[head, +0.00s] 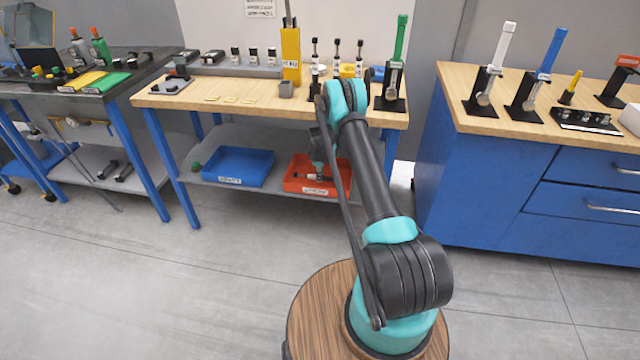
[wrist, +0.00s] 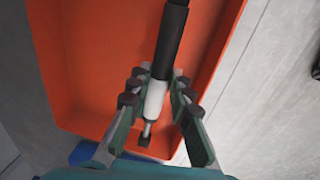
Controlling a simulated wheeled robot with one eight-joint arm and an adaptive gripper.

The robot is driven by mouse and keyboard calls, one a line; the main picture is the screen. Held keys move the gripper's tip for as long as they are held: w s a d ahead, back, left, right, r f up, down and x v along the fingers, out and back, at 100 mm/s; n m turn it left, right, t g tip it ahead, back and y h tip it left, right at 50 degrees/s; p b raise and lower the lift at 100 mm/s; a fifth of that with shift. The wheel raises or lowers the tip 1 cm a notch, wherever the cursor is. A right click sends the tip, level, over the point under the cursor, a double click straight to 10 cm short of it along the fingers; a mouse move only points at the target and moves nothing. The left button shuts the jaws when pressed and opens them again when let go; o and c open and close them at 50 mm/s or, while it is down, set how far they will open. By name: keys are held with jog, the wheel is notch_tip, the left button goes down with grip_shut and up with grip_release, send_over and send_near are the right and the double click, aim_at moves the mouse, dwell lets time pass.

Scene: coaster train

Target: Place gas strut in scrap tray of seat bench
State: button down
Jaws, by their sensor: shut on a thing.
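The gas strut is a black cylinder (wrist: 171,40) with a white band and a thin metal rod ending in a dark tip. My gripper (wrist: 158,88) is shut on the strut around its white part. The orange-red tray (wrist: 75,60) lies beneath the strut in the wrist view. In the head view the tray (head: 296,186) is on the lower shelf of the wooden-topped bench, and my gripper (head: 320,172) is down at it. I cannot tell whether the strut touches the tray floor. In the head view the strut is mostly hidden by my arm.
A blue tray (head: 238,167) stands left of the orange-red one on the same shelf. The bench top (head: 215,98) above holds a yellow holder (head: 291,56) and a green-handled tool (head: 400,40). A blue cabinet (head: 490,175) stands to the right. The floor in front is clear.

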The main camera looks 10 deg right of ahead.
jog(key=shift+f, duration=2.25)
jog(key=c, duration=1.4)
grip_release()
jog(key=shift+f, duration=0.15)
notch_tip(320, 180, up, 8)
jog(key=s, duration=0.1)
jog(key=shift+s+a+f, duration=0.15)
